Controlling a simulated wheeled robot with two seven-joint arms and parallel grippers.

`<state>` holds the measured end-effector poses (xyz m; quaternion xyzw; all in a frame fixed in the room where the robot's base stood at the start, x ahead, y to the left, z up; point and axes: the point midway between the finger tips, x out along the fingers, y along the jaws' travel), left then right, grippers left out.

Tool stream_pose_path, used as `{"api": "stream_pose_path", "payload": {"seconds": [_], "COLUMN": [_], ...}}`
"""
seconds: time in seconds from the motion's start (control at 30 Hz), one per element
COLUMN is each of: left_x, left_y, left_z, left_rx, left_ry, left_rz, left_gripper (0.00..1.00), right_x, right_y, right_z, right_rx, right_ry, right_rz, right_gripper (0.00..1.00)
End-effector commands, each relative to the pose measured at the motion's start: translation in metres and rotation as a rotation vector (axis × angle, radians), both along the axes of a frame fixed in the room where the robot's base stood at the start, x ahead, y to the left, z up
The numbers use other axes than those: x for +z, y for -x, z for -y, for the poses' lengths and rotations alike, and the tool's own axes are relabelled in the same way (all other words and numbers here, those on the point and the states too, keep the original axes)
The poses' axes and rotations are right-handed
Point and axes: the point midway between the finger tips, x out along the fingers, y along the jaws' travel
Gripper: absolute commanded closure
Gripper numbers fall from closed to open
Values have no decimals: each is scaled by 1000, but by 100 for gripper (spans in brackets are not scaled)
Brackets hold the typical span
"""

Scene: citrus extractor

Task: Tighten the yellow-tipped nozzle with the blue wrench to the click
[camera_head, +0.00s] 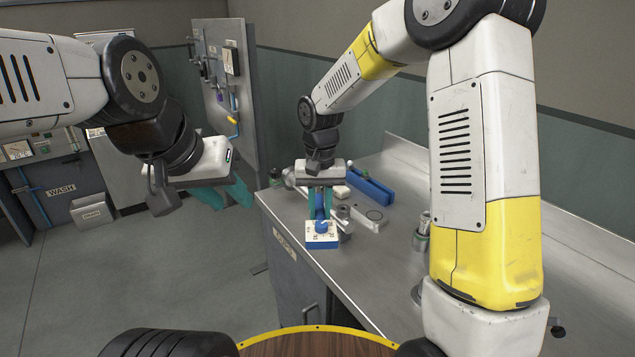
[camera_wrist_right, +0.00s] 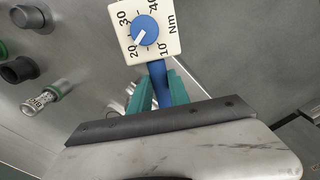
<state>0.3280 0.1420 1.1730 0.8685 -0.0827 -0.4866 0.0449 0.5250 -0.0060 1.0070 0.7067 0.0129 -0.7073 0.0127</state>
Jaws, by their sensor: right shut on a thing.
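The blue wrench (camera_head: 319,212) is held in my right gripper (camera_head: 320,202), its teal fingers shut around the blue shaft. The wrench's white dial block (camera_head: 318,240) is at the near end, low over the bench's left edge; I cannot tell if it touches. In the right wrist view the dial (camera_wrist_right: 145,32) reads 10 to 40 Nm, and its blue knob's white pointer is near 20. My left gripper (camera_head: 226,196) is open and empty over the floor, left of the bench. I cannot make out a yellow-tipped nozzle in either view.
In the right wrist view a clear green-ringed piece (camera_wrist_right: 45,99) and dark cylinders (camera_wrist_right: 22,70) are at left.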

Motion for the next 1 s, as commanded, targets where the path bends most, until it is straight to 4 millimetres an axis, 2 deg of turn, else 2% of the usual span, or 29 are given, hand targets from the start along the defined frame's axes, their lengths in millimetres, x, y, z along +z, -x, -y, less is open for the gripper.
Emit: {"api": "stream_pose_path", "payload": {"seconds": [1.0], "left_x": [0], "left_y": [0], "left_z": [0], "left_rx": [0], "left_ry": [0], "left_rz": [0], "left_gripper": [64], "right_x": [5], "right_y": [-1], "right_z": [5], "right_rx": [30], "right_ry": [2], "right_rz": [-26], "right_gripper": [100]}}
